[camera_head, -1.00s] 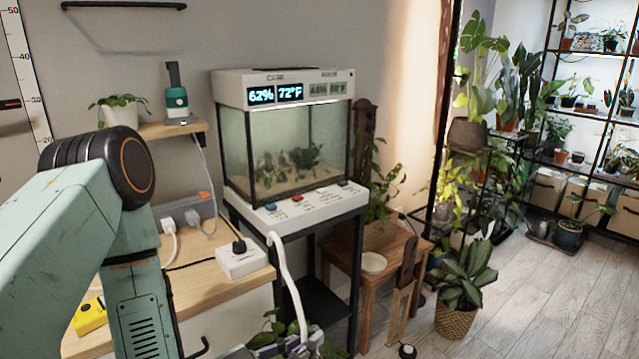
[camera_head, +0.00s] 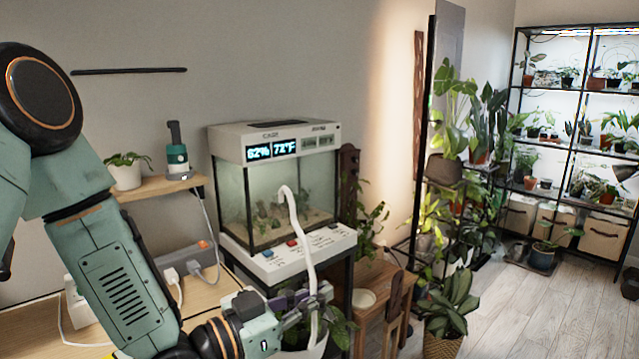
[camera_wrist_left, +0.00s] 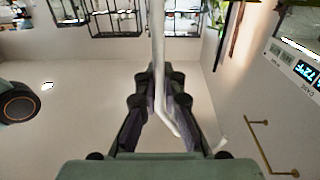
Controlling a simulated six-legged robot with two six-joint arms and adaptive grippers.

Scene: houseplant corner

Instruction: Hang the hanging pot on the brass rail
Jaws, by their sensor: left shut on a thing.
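The hanging pot (camera_head: 300,352) is white with green leaves and is cut off by the bottom edge of the head view. Its long white hanger (camera_head: 302,232) rises from it and curves over at the top, in front of the glass tank. My left gripper (camera_head: 318,298) is shut on the hanger above the pot. In the left wrist view the hanger (camera_wrist_left: 158,50) passes between the fingers (camera_wrist_left: 155,105). The brass rail (camera_wrist_left: 257,150) is on the wall at lower right there; in the head view it is the dark bar (camera_head: 130,71) at upper left, apart from the hanger.
A glass tank (camera_head: 275,190) with a lit display stands right behind the hanger. A small wall shelf (camera_head: 160,187) holds a potted plant (camera_head: 125,172) and a green device (camera_head: 177,160) below the rail. Bare wall lies between the rail and shelf. A wooden stool (camera_head: 380,290) stands right.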

